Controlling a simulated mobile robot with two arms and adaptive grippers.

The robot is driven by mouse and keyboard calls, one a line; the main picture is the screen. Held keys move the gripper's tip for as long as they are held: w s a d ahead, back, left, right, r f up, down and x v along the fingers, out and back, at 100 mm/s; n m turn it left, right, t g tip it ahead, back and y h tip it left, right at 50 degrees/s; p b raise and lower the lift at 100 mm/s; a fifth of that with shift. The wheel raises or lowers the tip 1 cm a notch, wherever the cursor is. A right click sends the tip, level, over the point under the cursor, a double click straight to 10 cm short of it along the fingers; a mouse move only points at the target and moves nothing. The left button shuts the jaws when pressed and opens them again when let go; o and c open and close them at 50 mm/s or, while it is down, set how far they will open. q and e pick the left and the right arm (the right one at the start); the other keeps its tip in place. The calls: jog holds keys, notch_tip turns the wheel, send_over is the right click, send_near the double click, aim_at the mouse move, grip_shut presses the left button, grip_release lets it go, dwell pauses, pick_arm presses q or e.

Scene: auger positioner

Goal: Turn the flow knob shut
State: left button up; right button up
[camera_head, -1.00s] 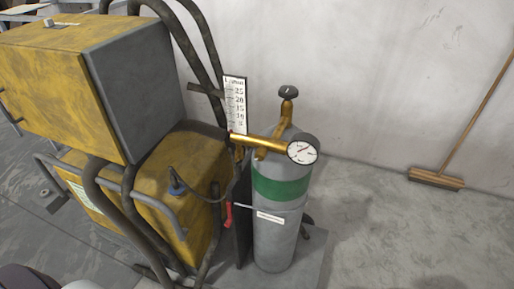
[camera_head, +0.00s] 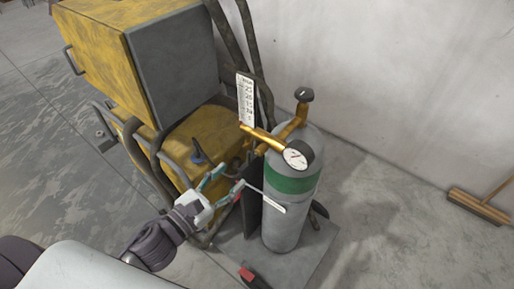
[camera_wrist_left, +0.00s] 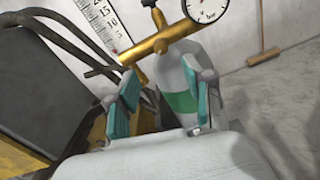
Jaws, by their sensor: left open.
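A black round knob (camera_head: 304,94) tops the brass valve of a grey gas cylinder (camera_head: 284,228) with a green band. A brass tube (camera_head: 263,138) runs left from a round gauge (camera_head: 295,159) to the foot of a white flow scale (camera_head: 245,98). I cannot tell for certain which part is the flow knob. My left gripper (camera_head: 225,183) is open, low and left of the cylinder, apart from the black knob. In the left wrist view its teal-padded fingers (camera_wrist_left: 158,100) are spread, with the brass tube (camera_wrist_left: 150,55) and the gauge (camera_wrist_left: 207,8) beyond.
A yellow machine (camera_head: 110,50) with dark hoses stands left of the cylinder. A broom (camera_head: 478,205) leans on the wall at right. A red-topped block (camera_head: 248,276) lies low in front. The floor right of the cylinder is clear.

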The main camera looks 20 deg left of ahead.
aim_at(257, 154)
pick_arm(q)
jog(key=p+x, duration=0.3)
jog(key=x, duration=0.6)
jog(key=shift+w+d+r, duration=0.1)
jog(key=shift+w+d, duration=0.05)
jog(key=shift+w, duration=0.15)
jog(key=shift+w+d, duration=0.25)
jog(key=shift+w, duration=0.4)
jog(key=shift+c, duration=0.4)
jog(key=c, duration=0.8)
grip_shut()
pick_arm(e)
jog(key=r, duration=0.1)
jog(key=d+r, duration=0.1)
jog(key=w+r, duration=0.1)
jog(key=shift+d+r, duration=0.25)
jog(key=shift+r, duration=0.15)
